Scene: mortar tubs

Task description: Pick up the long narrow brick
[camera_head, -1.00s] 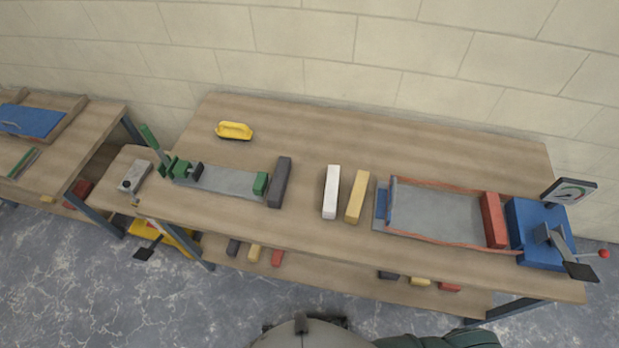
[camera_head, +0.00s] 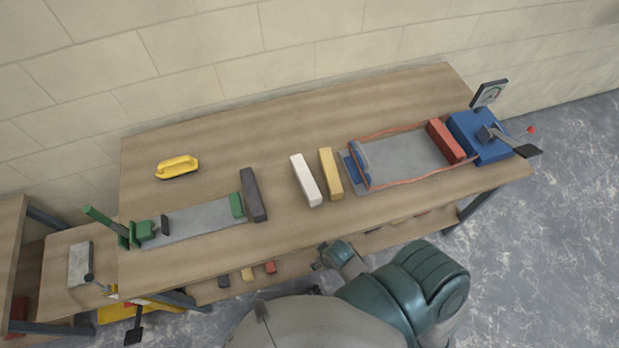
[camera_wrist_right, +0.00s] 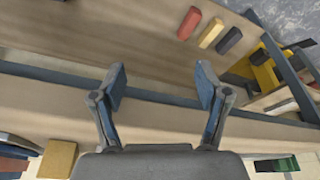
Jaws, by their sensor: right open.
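Three long bricks lie on the workbench in the head view: a dark grey one (camera_head: 254,194), a white one (camera_head: 306,180) and a tan one (camera_head: 331,174). The dark grey one looks the narrowest. The tan brick also shows at the lower left of the right wrist view (camera_wrist_right: 57,159). My right gripper (camera_wrist_right: 160,84) is open and empty, its fingers over the bench's front edge, apart from the bricks. Its own palm hides part of the bench there. My right arm shows at the bottom of the head view. My left gripper is not in view.
On the workbench (camera_head: 290,112), a green clamp (camera_head: 145,231) with a grey plate stands left and a blue press (camera_head: 480,135) with a red brick (camera_head: 445,141) right. A yellow float (camera_head: 177,167) lies behind. Several small bricks rest on the lower shelf. The back of the bench is clear.

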